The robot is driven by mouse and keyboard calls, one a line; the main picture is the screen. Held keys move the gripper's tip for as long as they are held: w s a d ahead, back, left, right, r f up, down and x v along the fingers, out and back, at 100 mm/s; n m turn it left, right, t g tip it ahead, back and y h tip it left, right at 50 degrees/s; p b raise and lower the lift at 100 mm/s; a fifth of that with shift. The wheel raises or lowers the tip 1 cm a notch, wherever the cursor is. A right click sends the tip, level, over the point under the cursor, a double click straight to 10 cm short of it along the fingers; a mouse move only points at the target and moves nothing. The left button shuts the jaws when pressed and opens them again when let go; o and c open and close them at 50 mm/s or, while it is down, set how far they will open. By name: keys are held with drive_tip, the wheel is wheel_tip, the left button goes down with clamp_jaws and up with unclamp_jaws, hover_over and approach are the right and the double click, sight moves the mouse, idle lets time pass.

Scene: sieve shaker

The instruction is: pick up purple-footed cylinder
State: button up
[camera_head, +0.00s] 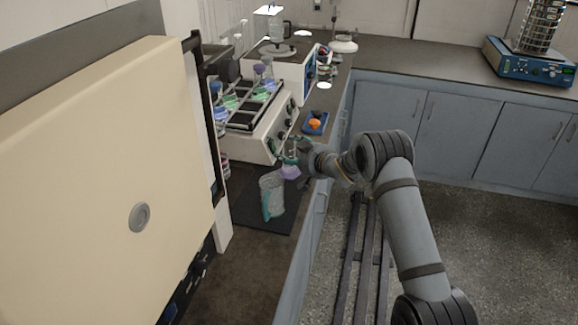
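My gripper (288,153) reaches in from the right, at the front of the white shaker machine, directly above the purple foot. The fingers are small and blurred here, so I cannot tell whether they are open, shut or touching the cylinder.
A clear vessel with teal parts (272,196) stands close by on the dark mat (246,212). The white machine (262,138) holding several flasks is behind. A blue tray with an orange item (315,123) lies to the right. A large cream door (90,180) blocks the left.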

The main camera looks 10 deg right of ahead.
drive_tip(key=c, duration=1.3)
clamp_jaws()
